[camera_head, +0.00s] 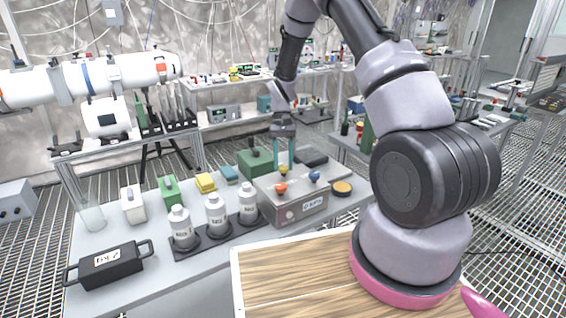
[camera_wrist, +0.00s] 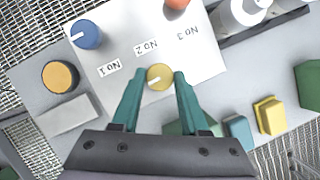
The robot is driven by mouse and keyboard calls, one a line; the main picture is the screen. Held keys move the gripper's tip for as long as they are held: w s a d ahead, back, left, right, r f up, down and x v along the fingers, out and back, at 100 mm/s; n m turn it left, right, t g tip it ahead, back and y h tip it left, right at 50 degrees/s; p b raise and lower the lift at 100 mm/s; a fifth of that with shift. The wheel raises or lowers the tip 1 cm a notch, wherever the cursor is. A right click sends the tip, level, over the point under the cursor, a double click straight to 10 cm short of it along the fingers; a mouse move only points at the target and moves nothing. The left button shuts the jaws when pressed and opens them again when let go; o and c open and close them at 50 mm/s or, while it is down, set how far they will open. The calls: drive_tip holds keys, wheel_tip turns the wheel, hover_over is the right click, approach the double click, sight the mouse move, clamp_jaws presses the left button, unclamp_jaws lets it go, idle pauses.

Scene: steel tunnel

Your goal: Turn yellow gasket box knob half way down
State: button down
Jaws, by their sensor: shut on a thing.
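The gasket box (camera_head: 300,208) is a grey box with a pale top on the table, and its top fills the upper part of the wrist view (camera_wrist: 120,45). It bears a yellow knob (camera_head: 283,170), an orange-red knob (camera_head: 281,187) and a blue knob (camera_head: 314,176). My gripper (camera_head: 283,163) points down over the yellow knob. In the wrist view, the teal fingers of my gripper (camera_wrist: 158,77) are shut on the sides of the yellow knob (camera_wrist: 159,76). Its pale pointer mark slants toward the lower left.
White bottles (camera_head: 216,215) stand in a dark rack left of the box. A green box (camera_head: 254,162) stands behind it, and a round yellow-topped item (camera_head: 342,188) is at its right. A black case (camera_head: 106,264) lies at the table's front left.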

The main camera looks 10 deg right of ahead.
drive_tip(key=shift+m, duration=0.5)
drive_tip(key=shift+c, duration=2.1)
unclamp_jaws()
drive_tip(key=v, duration=1)
drive_tip(key=shift+d+r, duration=0.25)
drive_tip(key=shift+r, duration=0.15)
